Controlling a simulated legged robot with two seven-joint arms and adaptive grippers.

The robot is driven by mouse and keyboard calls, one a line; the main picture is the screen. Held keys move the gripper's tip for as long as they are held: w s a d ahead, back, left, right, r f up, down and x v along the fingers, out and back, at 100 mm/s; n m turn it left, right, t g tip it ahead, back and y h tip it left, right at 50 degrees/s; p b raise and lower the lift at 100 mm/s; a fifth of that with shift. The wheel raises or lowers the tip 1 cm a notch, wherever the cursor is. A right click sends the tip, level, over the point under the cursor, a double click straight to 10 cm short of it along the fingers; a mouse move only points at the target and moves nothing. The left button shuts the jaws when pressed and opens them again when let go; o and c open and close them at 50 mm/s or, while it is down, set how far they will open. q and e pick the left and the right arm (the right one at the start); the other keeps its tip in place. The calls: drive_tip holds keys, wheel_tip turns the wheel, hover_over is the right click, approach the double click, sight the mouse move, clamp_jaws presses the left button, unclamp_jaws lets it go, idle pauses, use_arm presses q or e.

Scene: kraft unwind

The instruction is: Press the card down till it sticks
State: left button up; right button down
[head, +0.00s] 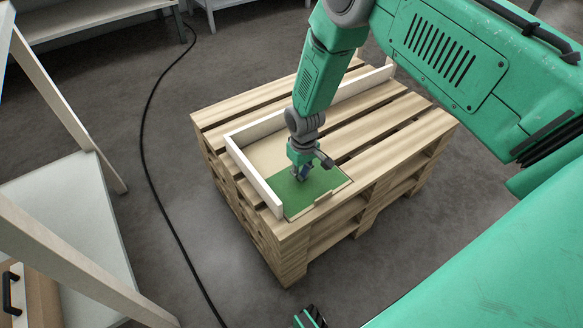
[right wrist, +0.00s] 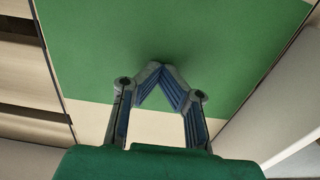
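The green card (head: 318,189) lies flat on a pale board at the near corner of the wooden pallet, next to a white raised strip (head: 255,176). In the right wrist view the card (right wrist: 165,30) fills the upper middle, with a pale strip of board below it. My right gripper (head: 300,178) points down over the card. In the right wrist view the right gripper (right wrist: 160,70) has its fingertips together with nothing between them. The tips are at or just above the card, with a soft shadow beside them; contact cannot be told.
The pallet (head: 420,122) stands on a grey floor. White strips edge the board on the left and back. A black cable (head: 148,150) runs along the floor to the left. White shelving (head: 75,215) stands at the far left.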

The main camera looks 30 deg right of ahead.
drive_tip(key=shift+s, duration=0.1)
wheel_tip(320, 180, up, 7)
drive_tip(key=p, duration=0.6)
idle(0.3)
